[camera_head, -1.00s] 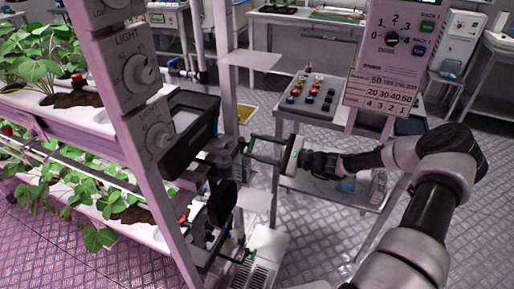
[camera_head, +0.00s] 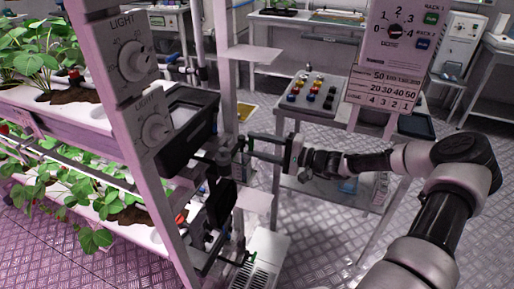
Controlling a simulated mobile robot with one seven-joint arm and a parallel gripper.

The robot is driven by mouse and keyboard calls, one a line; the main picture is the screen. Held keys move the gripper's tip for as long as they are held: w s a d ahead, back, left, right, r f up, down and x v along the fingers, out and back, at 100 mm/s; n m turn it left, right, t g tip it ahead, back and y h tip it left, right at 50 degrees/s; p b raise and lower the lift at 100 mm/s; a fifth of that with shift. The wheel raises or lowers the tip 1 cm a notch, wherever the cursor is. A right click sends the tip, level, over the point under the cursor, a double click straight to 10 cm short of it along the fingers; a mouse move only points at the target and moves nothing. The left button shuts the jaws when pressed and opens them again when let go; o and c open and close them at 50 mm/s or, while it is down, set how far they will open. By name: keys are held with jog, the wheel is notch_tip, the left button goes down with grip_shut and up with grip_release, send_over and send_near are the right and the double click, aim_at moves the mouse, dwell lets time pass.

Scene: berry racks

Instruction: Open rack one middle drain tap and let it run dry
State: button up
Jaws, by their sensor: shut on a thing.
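My gripper (camera_head: 249,147) reaches in from the right at the end post of the planted rack. Its two dark fingers point left and are closed on a small part among the dark pipe fittings. That part looks like the middle drain tap (camera_head: 239,164), but it is small and partly hidden by the fingers, so its handle angle cannot be read. A black box-shaped tray (camera_head: 187,130) is just left of the fingers. A green-tipped fitting (camera_head: 249,258) sits lower down near the floor. I cannot see any water running.
Light dials (camera_head: 136,60) are on the rack's post at left, beside strawberry plants (camera_head: 45,60). A small shelf plate (camera_head: 252,54) juts out above my gripper, and another (camera_head: 255,201) below.

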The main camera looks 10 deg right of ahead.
jog(key=shift+n, duration=0.5)
dwell(0.3)
jog(key=o, duration=1)
jog(key=shift+o, duration=0.2)
jog(key=p+v, duration=0.1)
jog(key=v, duration=1.6)
jog(key=shift+s+d+p, duration=0.2)
jog(key=shift+d+p, duration=0.05)
jog(key=shift+p, duration=0.1)
